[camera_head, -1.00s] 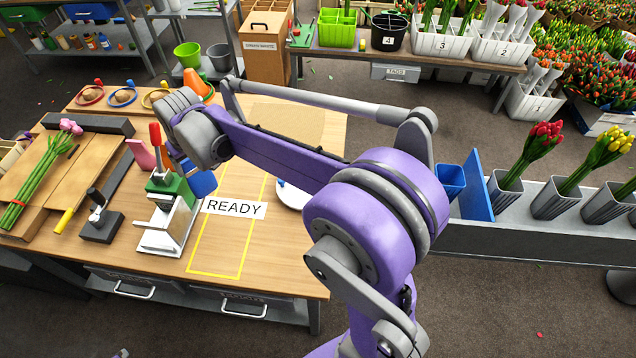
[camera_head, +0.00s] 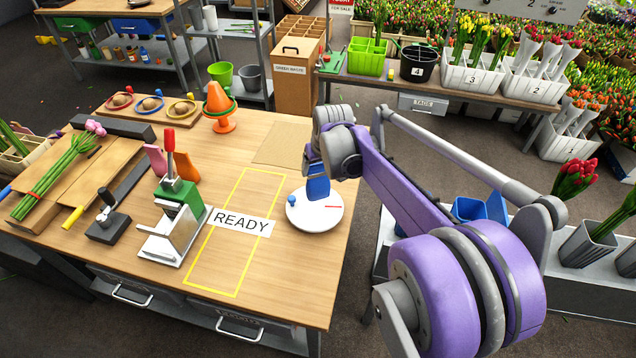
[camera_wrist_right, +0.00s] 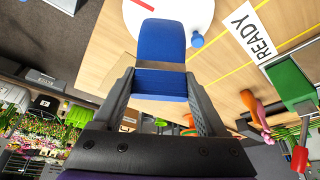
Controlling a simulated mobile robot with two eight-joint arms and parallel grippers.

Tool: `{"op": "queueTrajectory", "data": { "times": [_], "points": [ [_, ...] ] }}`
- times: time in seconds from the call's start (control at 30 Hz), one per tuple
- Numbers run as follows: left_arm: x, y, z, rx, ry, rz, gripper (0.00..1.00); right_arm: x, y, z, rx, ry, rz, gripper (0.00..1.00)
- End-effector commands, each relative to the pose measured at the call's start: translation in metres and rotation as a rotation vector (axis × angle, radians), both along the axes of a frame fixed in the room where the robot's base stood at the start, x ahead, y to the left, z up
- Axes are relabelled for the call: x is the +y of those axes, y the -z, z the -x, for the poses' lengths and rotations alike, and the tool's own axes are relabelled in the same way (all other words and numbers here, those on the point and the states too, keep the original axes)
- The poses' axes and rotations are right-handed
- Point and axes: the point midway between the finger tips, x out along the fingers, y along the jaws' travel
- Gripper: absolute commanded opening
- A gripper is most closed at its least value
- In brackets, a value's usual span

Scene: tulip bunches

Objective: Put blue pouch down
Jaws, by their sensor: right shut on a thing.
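The blue pouch (camera_head: 318,188) hangs from my right gripper (camera_head: 313,160) in the head view. It appears over the white round plate (camera_head: 322,219) with a blue knob and a red mark; whether it touches the plate I cannot tell. In the right wrist view the pouch (camera_wrist_right: 162,42) sits between the two dark fingers of my right gripper (camera_wrist_right: 160,88), which is shut on it. The white plate (camera_wrist_right: 200,12) lies beyond the pouch there. My left gripper is not in view.
Left of the plate is a yellow-outlined area (camera_head: 213,284) with a READY sign (camera_head: 242,222). A green press (camera_head: 182,212) stands left of that, with pink (camera_head: 155,160) and orange (camera_head: 186,167) pouches behind it.

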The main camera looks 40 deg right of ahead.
Motion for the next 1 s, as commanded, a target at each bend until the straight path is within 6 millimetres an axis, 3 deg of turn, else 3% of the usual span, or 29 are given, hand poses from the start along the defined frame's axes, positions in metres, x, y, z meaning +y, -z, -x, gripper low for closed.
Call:
{"op": "queueTrajectory", "data": {
  "times": [0.3,0.77,0.8,0.9,1.0],
  "points": [
    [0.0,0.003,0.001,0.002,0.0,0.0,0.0,0.0,0.041,0.0,0.0,0.0,0.0,0.15],
    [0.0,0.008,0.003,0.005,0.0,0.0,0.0,0.0,0.05,0.0,0.001,0.0,0.0,0.15],
    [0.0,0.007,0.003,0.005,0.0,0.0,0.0,0.0,0.049,0.0,0.001,0.0,0.0,0.82],
    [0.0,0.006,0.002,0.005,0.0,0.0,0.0,0.0,0.048,0.0,0.0,0.0,0.0,1.0],
    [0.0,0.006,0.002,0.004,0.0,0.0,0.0,0.0,0.048,0.0,0.0,0.0,0.0,1.0]
  ]
}}
